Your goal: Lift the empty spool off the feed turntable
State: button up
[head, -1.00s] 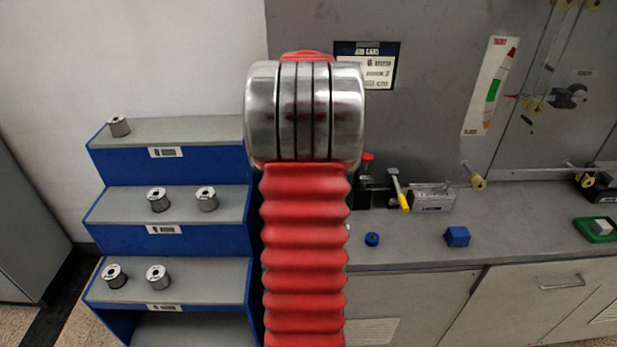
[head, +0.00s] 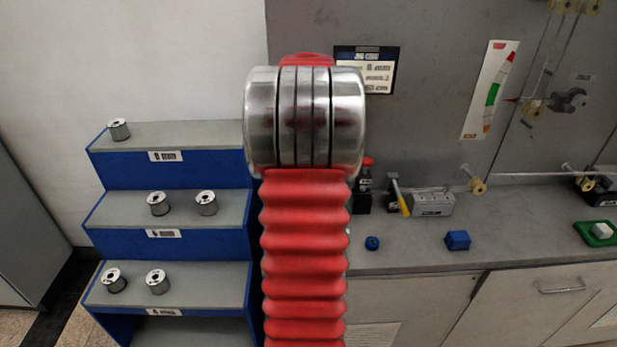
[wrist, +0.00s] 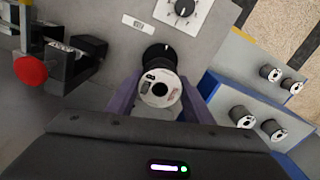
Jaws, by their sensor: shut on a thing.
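A spool (wrist: 160,88) with a white, printed end face sits between the two purple fingers of my gripper (wrist: 158,97) in the wrist view. The fingers are shut on its sides. A dark round part (wrist: 160,54) shows just beyond the spool, over the grey bench. I cannot tell whether the spool still touches what is under it, or whether it is empty. In the head view my red arm hides the gripper, the held spool and the turntable.
A blue stepped rack (head: 170,176) with several spools stands at left; it also shows in the wrist view (wrist: 250,85). A dial panel (wrist: 184,10) and a red knob (wrist: 30,70) are near the gripper. A blue block (head: 457,240) lies on the bench.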

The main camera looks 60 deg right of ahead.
jog(key=shift+r, duration=0.1)
jog(key=shift+r, duration=1.65)
